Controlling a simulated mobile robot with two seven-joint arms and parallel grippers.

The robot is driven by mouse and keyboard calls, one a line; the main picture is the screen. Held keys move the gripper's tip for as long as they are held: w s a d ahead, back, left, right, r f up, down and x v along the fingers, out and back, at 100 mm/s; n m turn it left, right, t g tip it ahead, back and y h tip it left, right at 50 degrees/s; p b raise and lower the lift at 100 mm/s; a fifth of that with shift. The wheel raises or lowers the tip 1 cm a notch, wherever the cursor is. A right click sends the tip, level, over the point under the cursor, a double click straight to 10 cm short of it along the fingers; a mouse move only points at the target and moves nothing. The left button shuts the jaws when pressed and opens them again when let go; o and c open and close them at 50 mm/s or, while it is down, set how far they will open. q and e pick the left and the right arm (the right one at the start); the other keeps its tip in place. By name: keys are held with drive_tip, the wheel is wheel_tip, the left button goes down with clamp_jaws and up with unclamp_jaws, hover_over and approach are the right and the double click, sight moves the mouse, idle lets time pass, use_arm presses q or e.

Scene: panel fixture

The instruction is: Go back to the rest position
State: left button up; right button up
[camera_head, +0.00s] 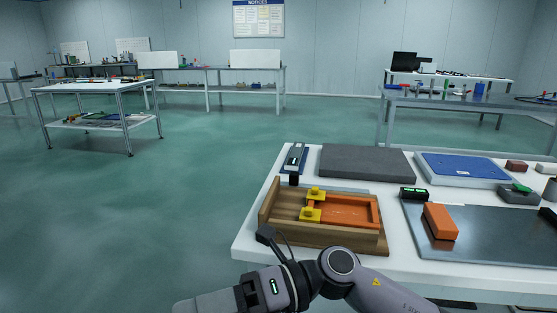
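A wooden fixture (290,229) stands on the left part of the white table, with an orange panel (352,208) lying in it. Two yellow blocks (311,214) sit at the panel's left end. One of my grey arms crosses the bottom edge below the table's front; I cannot tell which arm it is. The arm covers part of the table's front edge and comes close below the fixture.
The white table (250,240) also carries a dark grey slab (367,163), a blue plate (464,167), an orange block (440,222) on a dark metal sheet (500,245), and a small black device (413,194). Open green floor lies to the left. Other benches stand behind.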

drive_tip(key=w+d+f+m+t+h, duration=0.1)
drive_tip(key=w+d+f+m+t, duration=0.25)
drive_tip(key=m+t, duration=0.6)
drive_tip(key=w+d+f+m+t+h, duration=0.2)
drive_tip(key=d+m+t, duration=0.35)
drive_tip(key=m, duration=0.65)
drive_tip(key=w+d+f+m+t+h, duration=0.1)
drive_tip(key=w+d+f+m+t, duration=0.2)
drive_tip(key=m+t, duration=0.6)
drive_tip(key=s+d+f+m+g+h, duration=0.45)
drive_tip(key=s+d+f+m, duration=0.3)
drive_tip(key=f, duration=0.35)
drive_tip(key=s+d+f+m+g+h, duration=0.3)
drive_tip(key=s+d+f+m+h, duration=0.3)
drive_tip(key=s+d+f, duration=0.4)
wheel_tip(320, 180, up, 9)
drive_tip(key=w+p, duration=0.1)
drive_tip(key=p, duration=1.1)
drive_tip(key=shift+w+d+f, duration=0.2)
drive_tip(key=shift+w+d, duration=0.05)
drive_tip(key=shift+w, duration=0.15)
